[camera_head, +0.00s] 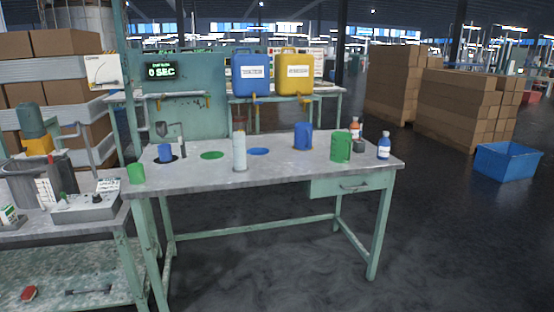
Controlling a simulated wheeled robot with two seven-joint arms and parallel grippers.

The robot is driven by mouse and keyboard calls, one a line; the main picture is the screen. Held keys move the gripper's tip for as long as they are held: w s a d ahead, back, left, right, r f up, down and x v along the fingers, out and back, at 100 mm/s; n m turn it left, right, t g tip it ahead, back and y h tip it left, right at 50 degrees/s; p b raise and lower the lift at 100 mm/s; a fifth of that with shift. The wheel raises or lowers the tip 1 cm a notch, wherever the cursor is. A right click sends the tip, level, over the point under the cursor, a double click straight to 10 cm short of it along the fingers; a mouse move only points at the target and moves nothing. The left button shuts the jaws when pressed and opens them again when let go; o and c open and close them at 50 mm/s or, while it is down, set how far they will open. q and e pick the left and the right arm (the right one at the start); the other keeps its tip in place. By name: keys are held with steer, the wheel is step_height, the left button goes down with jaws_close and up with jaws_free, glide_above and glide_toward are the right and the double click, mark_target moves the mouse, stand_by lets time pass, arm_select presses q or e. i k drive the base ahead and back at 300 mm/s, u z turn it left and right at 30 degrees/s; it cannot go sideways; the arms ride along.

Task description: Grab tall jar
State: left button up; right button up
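A tall, pale, translucent jar (240,152) stands upright near the front middle of the workbench (290,170). A reddish piece shows above or just behind its top; I cannot tell if it belongs to the jar. A green jug (341,147) and a blue jug (303,136) stand on the right half of the bench. Neither of my grippers is in view.
Blue (251,74) and yellow (294,73) canisters sit on a shelf behind the bench. Bottles (384,146) stand at its right end. A side table (70,225) with equipment adjoins on the left. Floor in front is clear. A blue crate (508,161) lies far right.

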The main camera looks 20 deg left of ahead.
mark_target(239, 141)
steer(key=i, duration=1.55)
steer(key=u, duration=0.45)
